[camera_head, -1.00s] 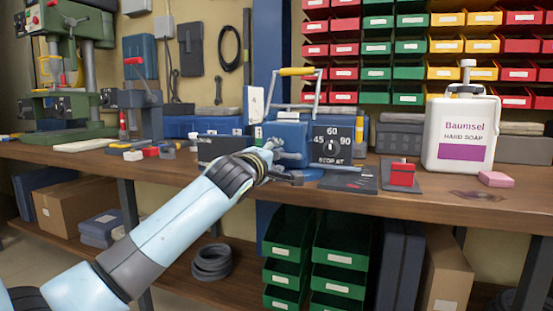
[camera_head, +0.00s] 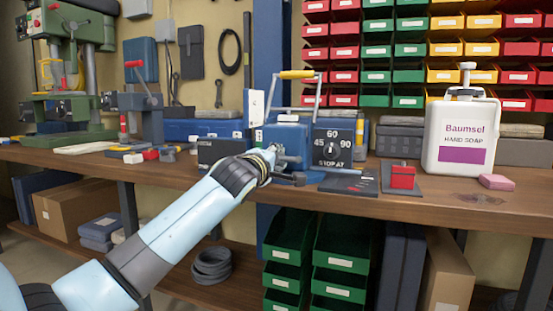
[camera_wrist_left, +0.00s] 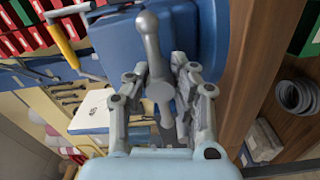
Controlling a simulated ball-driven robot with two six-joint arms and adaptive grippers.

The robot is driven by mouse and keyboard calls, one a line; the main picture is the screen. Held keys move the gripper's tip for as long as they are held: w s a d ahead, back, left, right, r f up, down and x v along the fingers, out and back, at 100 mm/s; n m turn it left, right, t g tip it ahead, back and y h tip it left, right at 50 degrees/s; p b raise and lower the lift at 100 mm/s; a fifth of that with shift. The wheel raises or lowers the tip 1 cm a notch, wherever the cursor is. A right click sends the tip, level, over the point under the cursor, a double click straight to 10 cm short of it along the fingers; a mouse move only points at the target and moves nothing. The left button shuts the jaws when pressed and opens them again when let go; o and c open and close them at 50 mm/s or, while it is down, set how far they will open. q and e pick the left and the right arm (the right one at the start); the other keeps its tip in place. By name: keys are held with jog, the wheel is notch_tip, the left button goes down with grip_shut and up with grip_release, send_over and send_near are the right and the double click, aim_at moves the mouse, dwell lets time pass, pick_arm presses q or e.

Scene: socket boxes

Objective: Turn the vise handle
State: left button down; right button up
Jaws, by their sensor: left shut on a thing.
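The vise (camera_head: 285,137) is a blue block on the workbench, with a dial plate marked 45, 60 and 90 on its right side. Its grey metal handle, a bar with a rounded end, shows in the left wrist view (camera_wrist_left: 150,42), crossing a round hub. My left gripper (camera_head: 277,156) is at the front of the vise. In the left wrist view its fingers (camera_wrist_left: 163,75) stand on both sides of the handle, shut on it near the hub. In the head view the gripper hides most of the handle. My right gripper is out of view.
A dark plate (camera_head: 347,183) and a red block on a grey base (camera_head: 402,178) stand right of the vise. A white soap bottle (camera_head: 462,135) and pink soap (camera_head: 496,182) are farther right. A green drill press (camera_head: 68,80) stands at the left. Green bins (camera_head: 340,255) are below.

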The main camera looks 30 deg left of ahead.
pick_arm(q)
jog(key=shift+m, duration=0.4)
